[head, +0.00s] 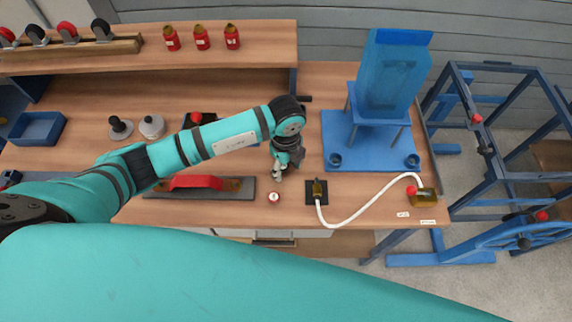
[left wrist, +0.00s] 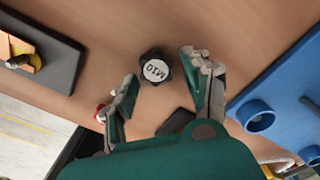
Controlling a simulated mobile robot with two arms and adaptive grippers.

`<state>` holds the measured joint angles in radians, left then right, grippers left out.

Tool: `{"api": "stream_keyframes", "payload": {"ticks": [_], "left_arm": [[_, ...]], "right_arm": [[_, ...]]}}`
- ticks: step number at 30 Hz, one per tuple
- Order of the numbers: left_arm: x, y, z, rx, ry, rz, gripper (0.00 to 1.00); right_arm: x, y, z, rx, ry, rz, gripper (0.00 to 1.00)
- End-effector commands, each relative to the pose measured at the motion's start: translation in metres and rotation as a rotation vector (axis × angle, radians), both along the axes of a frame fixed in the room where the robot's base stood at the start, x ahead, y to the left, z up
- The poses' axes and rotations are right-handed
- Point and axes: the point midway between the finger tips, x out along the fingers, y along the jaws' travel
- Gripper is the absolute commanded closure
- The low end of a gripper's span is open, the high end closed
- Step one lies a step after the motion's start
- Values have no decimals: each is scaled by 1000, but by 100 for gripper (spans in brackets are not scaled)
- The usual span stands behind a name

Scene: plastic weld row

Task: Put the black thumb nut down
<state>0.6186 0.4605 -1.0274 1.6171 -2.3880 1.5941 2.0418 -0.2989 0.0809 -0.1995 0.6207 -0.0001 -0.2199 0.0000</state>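The black thumb nut (left wrist: 155,67) has a lobed rim and a pale face marked M10. In the left wrist view it appears to rest on the wooden bench top, face up. My left gripper (left wrist: 158,68) is open, with one finger on each side of the nut and a small gap showing on both sides. In the head view my left gripper (head: 280,172) points down at the bench, left of the small black plate. The nut cannot be made out there. My right gripper is not in view.
A black plate with a brass fitting (head: 317,188) and white hose lies right of the gripper. A small red-and-white round item (head: 273,198) lies in front. A blue base (head: 350,158) carries a blue hopper (head: 390,80). A red-handled tool (head: 195,182) lies left.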

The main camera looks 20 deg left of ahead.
Motion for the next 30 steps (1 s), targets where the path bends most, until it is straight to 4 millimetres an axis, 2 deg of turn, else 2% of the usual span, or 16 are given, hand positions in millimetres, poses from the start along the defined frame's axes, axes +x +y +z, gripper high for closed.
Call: {"api": "stream_keyframes", "payload": {"ticks": [8, 13, 24, 30], "left_arm": [[0, 0, 1, 0, 0, 0, 44], [1, 0, 13, -1, -3, 0, 44], [2, 0, 88, -2, -6, -1, 44], [0, 0, 115, -1, -2, -1, 44]], "right_arm": [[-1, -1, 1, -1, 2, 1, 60], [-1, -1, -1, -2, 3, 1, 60], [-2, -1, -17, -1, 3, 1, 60], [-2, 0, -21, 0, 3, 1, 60]]}}
